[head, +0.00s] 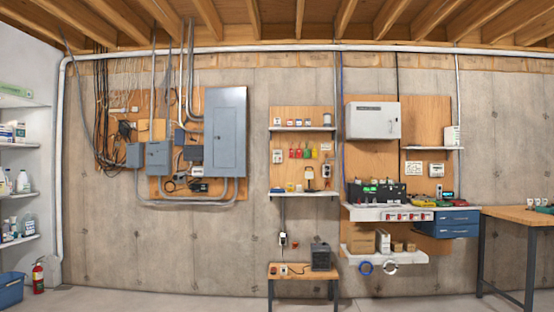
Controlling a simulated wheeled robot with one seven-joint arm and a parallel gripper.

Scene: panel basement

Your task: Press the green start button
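No green start button can be made out for sure at this size. A black unit (377,194) on the white shelf (358,214) at centre right shows small bright green spots on its top and front; I cannot tell whether one is a button. A pale strip with red parts (408,216) runs along the shelf front. My gripper is not in view.
A small wooden table (304,270) with a dark box (321,257) stands left of the shelf. A workbench (520,214) stands at the right. A grey electrical panel (225,131) hangs left. A fire extinguisher (38,277) stands far left. The floor between extinguisher and table looks clear.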

